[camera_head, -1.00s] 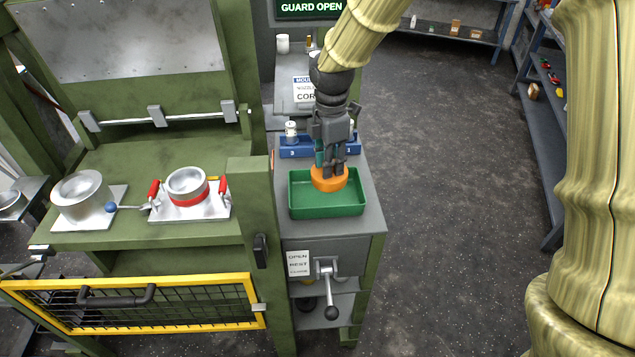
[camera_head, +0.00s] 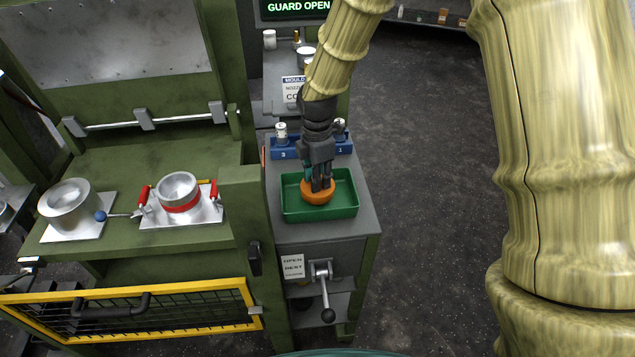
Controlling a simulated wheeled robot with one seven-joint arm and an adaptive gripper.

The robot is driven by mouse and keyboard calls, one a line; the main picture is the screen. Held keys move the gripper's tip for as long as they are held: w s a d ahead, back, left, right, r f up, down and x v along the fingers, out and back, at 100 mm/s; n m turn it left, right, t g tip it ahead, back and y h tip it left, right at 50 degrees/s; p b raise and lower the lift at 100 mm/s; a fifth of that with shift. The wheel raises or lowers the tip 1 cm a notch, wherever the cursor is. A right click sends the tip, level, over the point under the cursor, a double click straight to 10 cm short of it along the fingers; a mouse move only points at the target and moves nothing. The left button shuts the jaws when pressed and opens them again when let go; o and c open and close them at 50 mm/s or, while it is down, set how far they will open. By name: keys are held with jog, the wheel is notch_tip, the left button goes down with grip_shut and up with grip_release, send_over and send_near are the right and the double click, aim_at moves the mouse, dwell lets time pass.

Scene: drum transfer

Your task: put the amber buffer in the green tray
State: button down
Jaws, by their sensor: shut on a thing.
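The amber buffer (camera_head: 318,193) is a short, round orange piece. My gripper (camera_head: 317,183) points down and is shut on it from above. The green tray (camera_head: 345,208) is a shallow rectangular tray on the grey top of the side stand. The buffer is over the middle of the tray and within its outline in the head view. I cannot tell whether it touches the tray floor.
A blue numbered rack (camera_head: 285,154) stands just behind the tray with small pale parts. The green machine (camera_head: 240,200) is close on the left, its yellow-framed guard (camera_head: 130,308) below. A lever (camera_head: 326,300) hangs below the stand's top. Floor at right is clear.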

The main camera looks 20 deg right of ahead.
notch_tip(320, 180, down, 3)
jog(key=shift+w+r+p, duration=0.1)
jog(key=shift+p, duration=0.25)
jog(key=c, duration=1.1)
grip_release()
jog(key=shift+r+b, duration=1.9)
jog(key=shift+r, duration=4.1)
